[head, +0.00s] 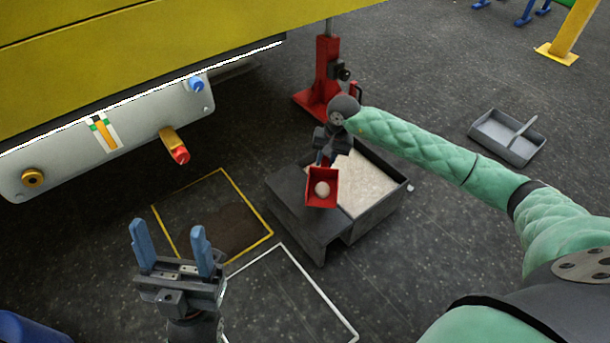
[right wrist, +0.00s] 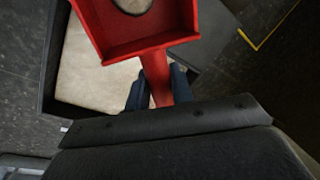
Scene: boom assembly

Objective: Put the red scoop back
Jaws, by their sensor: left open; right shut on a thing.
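The red scoop (head: 322,199) is held over the dark box of pale granules (head: 365,183), above the edge between its lidded part and its open part. A small pale heap lies in the scoop. My right gripper (head: 325,158) is shut on the scoop's handle; in the right wrist view the blue fingers (right wrist: 157,90) close around the red handle (right wrist: 157,75). The scoop's tray (right wrist: 140,42) points away from the gripper. My left gripper (head: 172,250) is open and empty at the lower left, fingers upright.
A yellow-outlined square (head: 222,177) with a dark patch and a white-outlined square (head: 325,285) mark the floor. A grey divided tray (head: 500,138) lies at the right. A red jack (head: 322,75) stands behind the box. A yellow machine body (head: 150,35) overhangs the upper left.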

